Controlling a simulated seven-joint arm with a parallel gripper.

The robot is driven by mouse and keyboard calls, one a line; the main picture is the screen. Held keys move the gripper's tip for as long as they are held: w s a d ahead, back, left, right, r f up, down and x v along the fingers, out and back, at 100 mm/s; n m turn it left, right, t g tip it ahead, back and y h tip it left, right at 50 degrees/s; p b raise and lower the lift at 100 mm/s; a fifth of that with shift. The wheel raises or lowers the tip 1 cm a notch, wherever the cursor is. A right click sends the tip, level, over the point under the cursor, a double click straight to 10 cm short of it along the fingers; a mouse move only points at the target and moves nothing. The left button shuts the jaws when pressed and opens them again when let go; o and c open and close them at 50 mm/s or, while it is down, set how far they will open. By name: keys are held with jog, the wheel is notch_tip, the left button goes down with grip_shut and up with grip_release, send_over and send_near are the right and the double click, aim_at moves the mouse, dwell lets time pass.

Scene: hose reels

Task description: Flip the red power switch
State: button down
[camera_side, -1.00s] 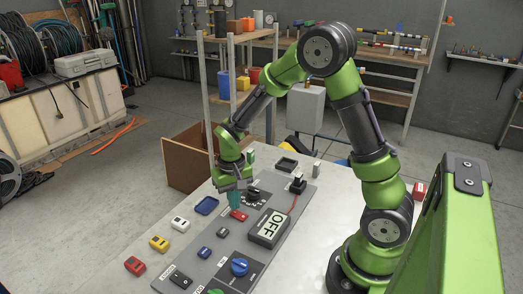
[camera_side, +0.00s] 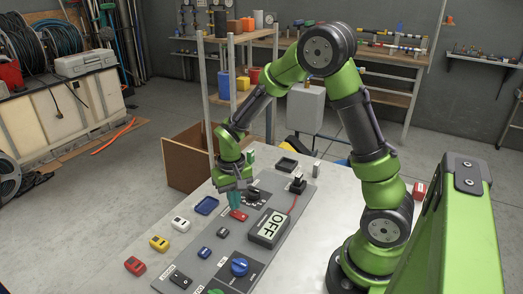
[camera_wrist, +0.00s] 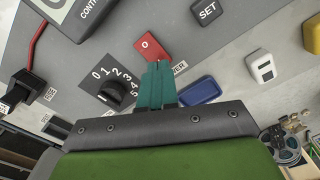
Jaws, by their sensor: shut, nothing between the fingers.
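The red power switch (camera_side: 238,215) sits on the grey panel (camera_side: 212,240) and carries a "0" mark in the wrist view (camera_wrist: 150,45). My gripper (camera_side: 236,206) points down with its teal fingers together and empty, tips at the switch. In the wrist view the fingertips (camera_wrist: 157,66) overlap the near edge of the switch; I cannot tell whether they touch it. The display box (camera_side: 269,228) on the panel reads "OFF".
A black numbered dial (camera_wrist: 117,92) lies beside the fingers. A blue tray (camera_side: 207,206), a white block (camera_side: 180,223), a yellow block (camera_side: 159,244) and a red block (camera_side: 134,265) line the table's left side. A blue knob (camera_side: 239,267) is on the near panel.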

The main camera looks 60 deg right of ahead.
jog(key=shift+f, duration=0.95)
dwell(0.6)
jog(key=shift+r, duration=3.55)
